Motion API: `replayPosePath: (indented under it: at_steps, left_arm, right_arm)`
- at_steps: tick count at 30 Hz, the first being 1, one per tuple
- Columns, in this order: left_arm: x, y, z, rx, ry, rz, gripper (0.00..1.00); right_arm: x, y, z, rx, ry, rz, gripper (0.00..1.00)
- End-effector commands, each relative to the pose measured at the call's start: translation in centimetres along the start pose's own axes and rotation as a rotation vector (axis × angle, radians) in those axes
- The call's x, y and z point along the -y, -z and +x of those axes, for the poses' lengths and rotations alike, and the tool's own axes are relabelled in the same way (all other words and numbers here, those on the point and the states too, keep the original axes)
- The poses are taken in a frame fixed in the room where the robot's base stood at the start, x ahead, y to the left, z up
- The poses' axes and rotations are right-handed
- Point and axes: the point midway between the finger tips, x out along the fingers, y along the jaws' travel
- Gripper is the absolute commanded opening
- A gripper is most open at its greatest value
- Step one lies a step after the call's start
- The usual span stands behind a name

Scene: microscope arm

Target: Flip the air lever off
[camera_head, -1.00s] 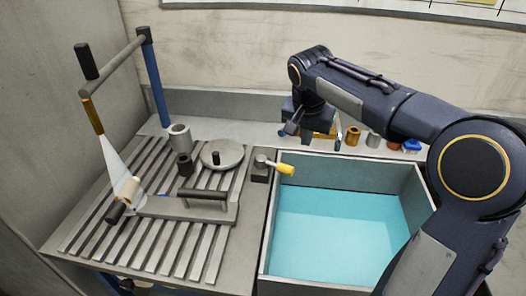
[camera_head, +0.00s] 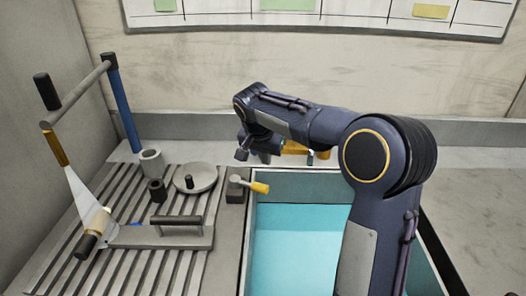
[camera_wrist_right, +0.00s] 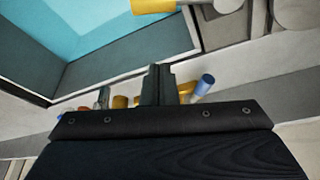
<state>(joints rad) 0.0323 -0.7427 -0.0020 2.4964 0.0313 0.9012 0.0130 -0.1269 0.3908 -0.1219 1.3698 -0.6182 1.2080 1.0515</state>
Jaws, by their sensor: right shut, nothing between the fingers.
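The air lever (camera_head: 260,187) has a yellow handle on a small grey block (camera_head: 235,196) between the slatted table and the basin. The handle points right, towards the basin's edge. It also shows at the top of the right wrist view (camera_wrist_right: 153,5). My right gripper (camera_head: 241,155) points down just behind the block in the head view. Its fingers (camera_wrist_right: 158,82) are shut and empty, apart from the lever. My left gripper is not in view.
The basin (camera_head: 246,240) with blue liquid lies below my right arm. A round plate (camera_head: 207,182), grey cups (camera_head: 151,163) and a hinged arm with a blue post (camera_head: 125,105) stand left. Small coloured items, including a blue one (camera_wrist_right: 206,83), sit behind the gripper.

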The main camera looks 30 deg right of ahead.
Motion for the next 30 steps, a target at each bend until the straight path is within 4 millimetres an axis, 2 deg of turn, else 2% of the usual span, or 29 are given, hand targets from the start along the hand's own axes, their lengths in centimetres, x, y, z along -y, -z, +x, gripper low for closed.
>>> replayPosePath:
  at_steps: [1, 6, 9, 15, 30]
  left_arm:
    - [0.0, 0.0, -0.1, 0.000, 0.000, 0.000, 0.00]
    - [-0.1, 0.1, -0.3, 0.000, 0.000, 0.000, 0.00]
    - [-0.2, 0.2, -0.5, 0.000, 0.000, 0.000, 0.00]
    - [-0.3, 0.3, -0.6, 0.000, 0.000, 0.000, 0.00]
    - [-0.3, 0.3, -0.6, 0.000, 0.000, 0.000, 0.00]
  right_arm:
    - [-0.1, 0.0, 1.2, 0.003, -0.005, 0.000, 0.00]
    - [-0.1, 0.0, 4.7, 0.003, -0.004, 0.000, 0.00]
    - [0.0, -1.8, 4.1, 0.001, 0.001, -0.004, 0.00]
    - [0.1, -3.6, 3.8, 0.000, 0.001, -0.001, 0.00]
    - [0.1, -4.0, 3.8, 0.000, -0.001, 0.003, 0.00]
